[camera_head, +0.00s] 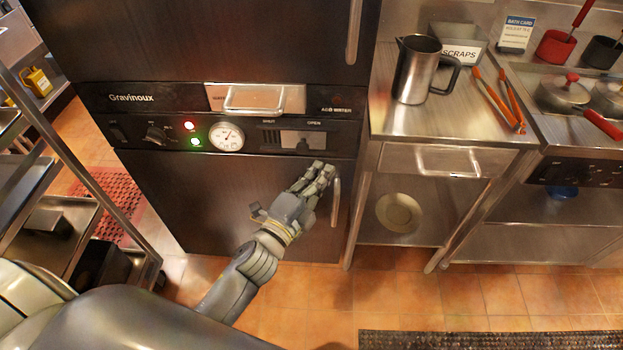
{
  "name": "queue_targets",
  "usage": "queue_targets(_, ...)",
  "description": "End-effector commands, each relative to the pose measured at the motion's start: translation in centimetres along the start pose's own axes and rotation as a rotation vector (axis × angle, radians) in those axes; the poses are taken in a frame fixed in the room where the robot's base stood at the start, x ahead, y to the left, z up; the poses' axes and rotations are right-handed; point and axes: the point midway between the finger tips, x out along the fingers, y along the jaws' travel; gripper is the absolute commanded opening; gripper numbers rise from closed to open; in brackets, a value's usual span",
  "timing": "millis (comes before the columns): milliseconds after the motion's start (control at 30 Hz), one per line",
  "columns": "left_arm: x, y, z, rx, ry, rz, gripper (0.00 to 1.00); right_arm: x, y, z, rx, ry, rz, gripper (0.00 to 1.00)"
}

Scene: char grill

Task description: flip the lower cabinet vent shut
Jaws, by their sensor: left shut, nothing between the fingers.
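The vent slide (303,139) is a pale metal plate with a small dark knob on the dark control panel of the cabinet. It sits on the right side of its slot, under the word OPEN, with the dark louvres showing to its left below SHUT. My left gripper (322,172) is shut and empty. In the picture its fingertips are just below and to the right of the vent slide, in front of the lower cabinet door (210,200); whether it touches anything is unclear. My right gripper is not in view.
A vertical door handle (335,200) is close to the right of my left gripper. The panel also bears a round gauge (226,137) and a knob (156,134). A steel counter with a pitcher (415,72) stands at right, a tray rack at left.

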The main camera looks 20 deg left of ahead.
Motion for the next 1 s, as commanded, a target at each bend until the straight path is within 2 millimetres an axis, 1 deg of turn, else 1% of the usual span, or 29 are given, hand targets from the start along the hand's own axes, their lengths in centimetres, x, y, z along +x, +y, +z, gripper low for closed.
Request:
queue_targets(33, 1.2, -0.3, 0.0, 0.000, 0.000, -0.002, 0.00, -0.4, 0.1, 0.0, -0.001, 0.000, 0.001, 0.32)
queue_targets(100, 2.5, -0.3, -0.1, 0.000, 0.001, -0.002, 0.00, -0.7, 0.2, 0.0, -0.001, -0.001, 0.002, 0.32)
queue_targets(267, 5.4, -0.2, -0.1, -0.001, 0.001, -0.002, 0.00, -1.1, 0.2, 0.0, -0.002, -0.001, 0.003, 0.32)
queue_targets(300, 4.9, -0.1, 0.9, 0.002, -0.003, 0.003, 0.00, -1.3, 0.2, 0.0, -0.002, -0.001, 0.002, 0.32)
queue_targets(333, 4.6, -0.1, 1.4, 0.003, -0.002, 0.003, 0.00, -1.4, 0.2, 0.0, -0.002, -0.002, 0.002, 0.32)
queue_targets(500, 4.0, 0.0, 3.1, 0.000, -0.001, 0.001, 0.00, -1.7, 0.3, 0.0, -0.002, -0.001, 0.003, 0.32)
queue_targets(633, 3.8, 0.0, 3.7, -0.001, 0.001, 0.001, 0.00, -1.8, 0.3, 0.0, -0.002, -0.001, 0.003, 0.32)
queue_targets(1000, 3.6, 0.0, 3.9, -0.001, 0.000, 0.001, 0.00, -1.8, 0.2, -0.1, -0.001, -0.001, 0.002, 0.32)
